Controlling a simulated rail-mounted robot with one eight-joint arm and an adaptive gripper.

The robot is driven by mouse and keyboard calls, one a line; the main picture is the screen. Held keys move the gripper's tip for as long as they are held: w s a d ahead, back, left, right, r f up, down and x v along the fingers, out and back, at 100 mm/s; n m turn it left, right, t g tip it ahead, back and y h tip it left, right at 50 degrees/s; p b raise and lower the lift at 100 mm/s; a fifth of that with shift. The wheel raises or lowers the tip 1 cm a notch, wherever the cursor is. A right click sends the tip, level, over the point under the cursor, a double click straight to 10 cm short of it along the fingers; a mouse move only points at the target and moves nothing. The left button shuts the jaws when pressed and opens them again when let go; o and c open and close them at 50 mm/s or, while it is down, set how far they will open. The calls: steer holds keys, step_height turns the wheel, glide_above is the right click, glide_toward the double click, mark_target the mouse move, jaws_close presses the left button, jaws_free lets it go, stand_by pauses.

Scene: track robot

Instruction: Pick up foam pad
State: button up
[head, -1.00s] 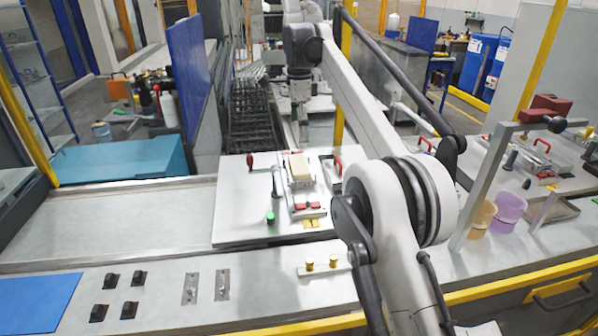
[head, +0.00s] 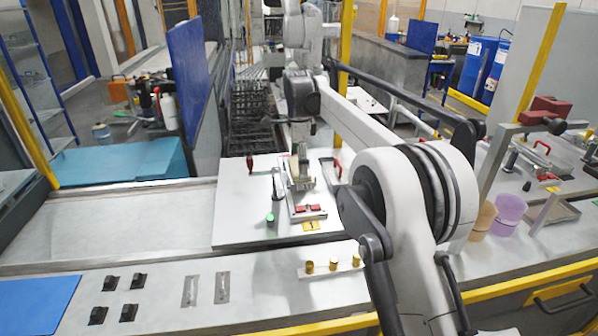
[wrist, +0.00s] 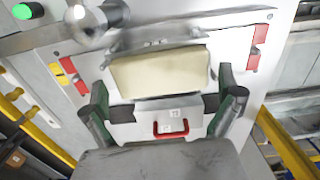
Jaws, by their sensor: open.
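The foam pad (wrist: 160,73) is a cream, rectangular block in the wrist view. It lies on a metal fixture on the white board. My gripper (wrist: 163,84) is open, with one finger toward each short end of the pad and gaps showing between. In the head view my gripper (head: 301,182) hangs over the fixture and hides most of the pad. I cannot tell how high the fingertips are above the board.
A red handle (wrist: 171,129) shows between my fingers in the wrist view. The left worktop (head: 120,225) is clear.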

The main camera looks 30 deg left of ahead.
steer(key=shift+f, duration=0.45)
steer(key=c, duration=0.9)
steer(key=shift+r, duration=0.1)
steer(key=shift+c, duration=0.2)
